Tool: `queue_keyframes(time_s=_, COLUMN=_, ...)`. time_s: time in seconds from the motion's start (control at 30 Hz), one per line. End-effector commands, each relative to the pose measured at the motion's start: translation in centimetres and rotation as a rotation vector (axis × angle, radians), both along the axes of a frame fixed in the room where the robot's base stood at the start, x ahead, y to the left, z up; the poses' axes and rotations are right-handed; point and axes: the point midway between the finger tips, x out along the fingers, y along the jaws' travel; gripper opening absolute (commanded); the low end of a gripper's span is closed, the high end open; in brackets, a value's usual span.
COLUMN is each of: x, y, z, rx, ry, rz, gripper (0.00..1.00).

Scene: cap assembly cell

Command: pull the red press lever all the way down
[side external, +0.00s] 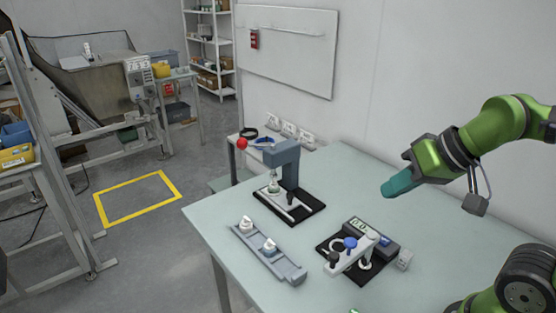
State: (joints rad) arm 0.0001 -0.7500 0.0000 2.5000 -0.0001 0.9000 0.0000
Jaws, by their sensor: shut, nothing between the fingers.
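The press (291,165) stands on a black base plate near the back left of the table, a grey-blue frame with a head. The red ball of its lever (242,143) sticks out to the left of the head, at about head height. A small bottle-like part (273,184) stands under the press head. My gripper (388,192) is at the right, above the table and well apart from the press, pointing left and slightly down. Its teal fingers are shut with nothing seen between them.
A grey rail (268,262) holding white-capped parts lies at the table's front left. A device with a display (371,232) and coloured knobs stands front centre. The table (345,170) is clear between press and gripper. A wall rises behind.

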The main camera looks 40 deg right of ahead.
Motion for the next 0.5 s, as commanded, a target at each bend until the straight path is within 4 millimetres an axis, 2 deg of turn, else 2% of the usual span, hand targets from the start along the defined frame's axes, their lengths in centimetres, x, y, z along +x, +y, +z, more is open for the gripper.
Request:
queue_keyframes(time_s=0.17, x=0.3, y=-0.2, z=-1.0, rx=0.0, ry=0.043, rz=-0.007, gripper=0.0)
queue_keyframes(time_s=0.27, x=1.5, y=-0.4, z=-1.3, rx=0.001, ry=0.081, rz=-0.016, gripper=0.0)
queue_keyframes(time_s=0.37, x=4.1, y=-0.8, z=-0.5, rx=0.002, ry=0.11, rz=-0.026, gripper=0.0)
queue_keyframes(time_s=0.5, x=8.7, y=-1.3, z=1.1, rx=0.003, ry=0.149, rz=-0.027, gripper=0.0)
